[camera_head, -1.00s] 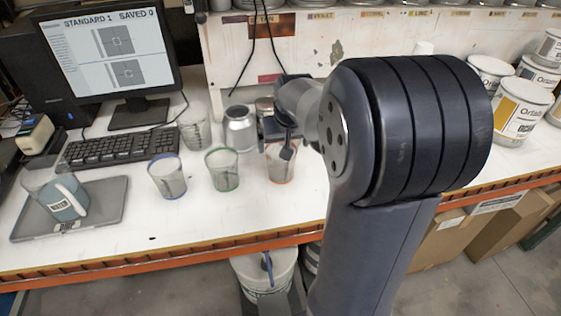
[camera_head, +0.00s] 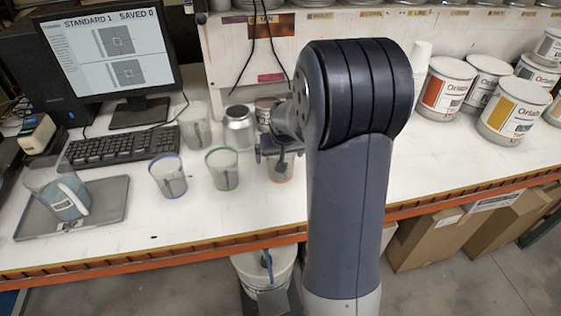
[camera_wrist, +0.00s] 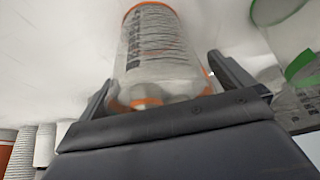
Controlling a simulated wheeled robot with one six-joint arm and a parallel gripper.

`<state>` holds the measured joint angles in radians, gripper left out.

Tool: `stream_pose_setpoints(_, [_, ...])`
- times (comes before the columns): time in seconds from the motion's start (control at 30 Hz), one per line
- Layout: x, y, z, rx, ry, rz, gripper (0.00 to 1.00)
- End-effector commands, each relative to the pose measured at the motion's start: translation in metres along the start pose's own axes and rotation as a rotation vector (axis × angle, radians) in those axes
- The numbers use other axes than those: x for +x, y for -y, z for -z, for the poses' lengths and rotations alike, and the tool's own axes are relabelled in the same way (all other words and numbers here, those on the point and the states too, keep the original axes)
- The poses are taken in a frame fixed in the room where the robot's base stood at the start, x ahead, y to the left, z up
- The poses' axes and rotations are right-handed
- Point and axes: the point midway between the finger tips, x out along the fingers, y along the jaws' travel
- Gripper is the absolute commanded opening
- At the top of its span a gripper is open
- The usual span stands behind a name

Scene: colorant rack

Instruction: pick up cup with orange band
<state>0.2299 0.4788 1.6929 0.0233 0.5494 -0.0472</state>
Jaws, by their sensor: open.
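The clear cup with the orange band (camera_head: 280,172) stands on the white bench, right of the green-banded cup (camera_head: 222,169). My gripper (camera_head: 279,150) is at its upper part and hides its rim in the head view. In the wrist view the orange-banded cup (camera_wrist: 155,48) lies between the two spread fingers of my gripper (camera_wrist: 160,72). An orange ring shows at each end of it. The gripper is open, and I cannot tell whether either finger touches the cup. The green-banded cup (camera_wrist: 295,50) is at the wrist view's right edge.
A blue-banded cup (camera_head: 168,176) stands left of the green one. A clear cup (camera_head: 195,127) and a metal can (camera_head: 239,129) stand behind. A keyboard (camera_head: 122,147) and grey tray (camera_head: 105,211) are at left, paint cans (camera_head: 446,90) at right. Bench front is clear.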

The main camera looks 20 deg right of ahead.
Motion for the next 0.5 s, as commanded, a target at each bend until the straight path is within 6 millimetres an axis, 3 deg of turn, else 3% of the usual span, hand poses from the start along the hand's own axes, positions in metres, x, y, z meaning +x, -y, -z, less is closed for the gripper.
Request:
stream_pose_setpoints(0.07, [-0.0001,0.0,0.0,0.0,0.0,0.0,1.0])
stream_pose_setpoints(0.5, [-0.0004,0.0,0.0001,0.0,0.0,0.0,0.64])
